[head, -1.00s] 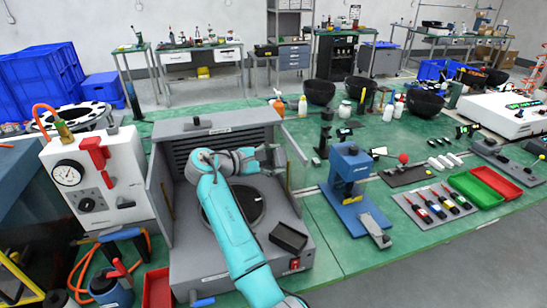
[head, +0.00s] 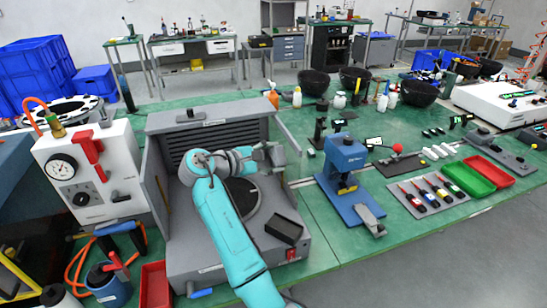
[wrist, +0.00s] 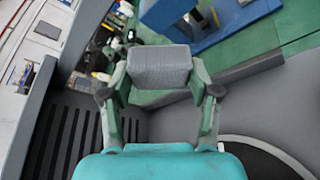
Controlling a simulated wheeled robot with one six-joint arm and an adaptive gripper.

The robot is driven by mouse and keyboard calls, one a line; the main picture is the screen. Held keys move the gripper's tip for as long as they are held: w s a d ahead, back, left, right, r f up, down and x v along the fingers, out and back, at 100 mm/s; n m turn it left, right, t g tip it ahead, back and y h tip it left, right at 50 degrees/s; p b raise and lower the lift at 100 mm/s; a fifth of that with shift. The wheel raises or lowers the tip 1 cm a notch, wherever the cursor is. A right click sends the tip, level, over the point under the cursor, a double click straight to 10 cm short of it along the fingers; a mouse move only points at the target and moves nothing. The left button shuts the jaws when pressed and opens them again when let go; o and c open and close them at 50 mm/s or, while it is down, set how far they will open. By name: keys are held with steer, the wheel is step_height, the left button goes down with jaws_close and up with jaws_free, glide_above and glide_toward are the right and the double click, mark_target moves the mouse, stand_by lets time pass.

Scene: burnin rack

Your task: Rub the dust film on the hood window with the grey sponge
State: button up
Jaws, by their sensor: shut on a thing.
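My gripper (wrist: 160,95) is shut on the grey sponge (wrist: 160,65), a block held between its two fingertips in the wrist view. In the head view my gripper (head: 272,155) is inside the grey hood (head: 207,113), near its right side. A thin upright pane edge (head: 288,134) stands at that side, apparently the hood window. The sponge is close to this side; I cannot tell whether it touches the window. The dust film cannot be made out in either view.
A round dark plate and a black tray (head: 284,229) are on the hood's floor. A blue press (head: 346,165) stands just right of the hood. A white gauge box (head: 90,178) stands to its left.

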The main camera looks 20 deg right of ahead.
steer(key=shift+a, duration=2.85)
steer(key=shift+a, duration=0.15)
